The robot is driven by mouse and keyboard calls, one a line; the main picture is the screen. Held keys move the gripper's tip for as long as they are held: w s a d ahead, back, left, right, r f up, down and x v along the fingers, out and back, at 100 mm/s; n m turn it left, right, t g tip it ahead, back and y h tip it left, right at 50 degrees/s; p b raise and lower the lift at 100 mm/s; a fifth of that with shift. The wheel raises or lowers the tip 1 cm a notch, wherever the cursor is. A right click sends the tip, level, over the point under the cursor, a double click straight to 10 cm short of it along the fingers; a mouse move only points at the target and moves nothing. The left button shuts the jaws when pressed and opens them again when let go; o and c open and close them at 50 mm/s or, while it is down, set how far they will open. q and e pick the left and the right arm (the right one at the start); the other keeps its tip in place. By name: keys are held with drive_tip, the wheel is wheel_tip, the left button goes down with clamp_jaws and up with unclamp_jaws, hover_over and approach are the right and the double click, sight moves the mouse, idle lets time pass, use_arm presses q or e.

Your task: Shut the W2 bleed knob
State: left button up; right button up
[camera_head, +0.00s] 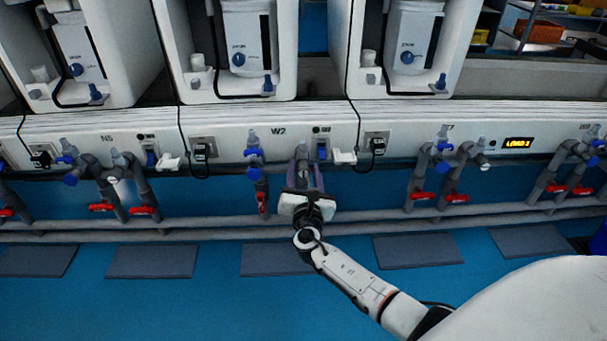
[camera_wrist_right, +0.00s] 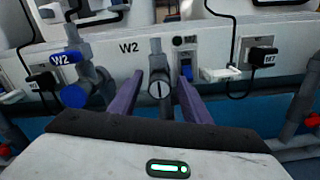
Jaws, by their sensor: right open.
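The W2 station panel (camera_head: 278,132) is in the middle of the head view. Below it a grey upright fitting (camera_head: 302,152) has a round grey knob (camera_wrist_right: 160,90) with a pale slot, standing nearly vertical, in the right wrist view; I take it for the W2 bleed knob. My right gripper (camera_head: 303,178) points at this fitting. Its two purple fingers are open, one on each side of the knob in the wrist view; I cannot tell if they touch it. A blue W2-tagged valve (camera_wrist_right: 74,95) is left of it, also in the head view (camera_head: 254,153). My left gripper is not in view.
A white bracket (camera_head: 343,157) and a black plug (camera_head: 377,145) are right of the fitting. A red-handled valve (camera_head: 262,203) hangs at left. Grey pipes (camera_head: 370,214) run along the wall below.

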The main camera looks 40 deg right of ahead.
drive_tip(key=shift+w, duration=0.1)
drive_tip(key=c, duration=1.1)
drive_tip(key=shift+o, duration=0.3)
drive_tip(key=shift+m, duration=0.3)
drive_tip(key=m, duration=1.3)
drive_tip(key=shift+f, duration=0.1)
drive_tip(key=m, duration=0.4)
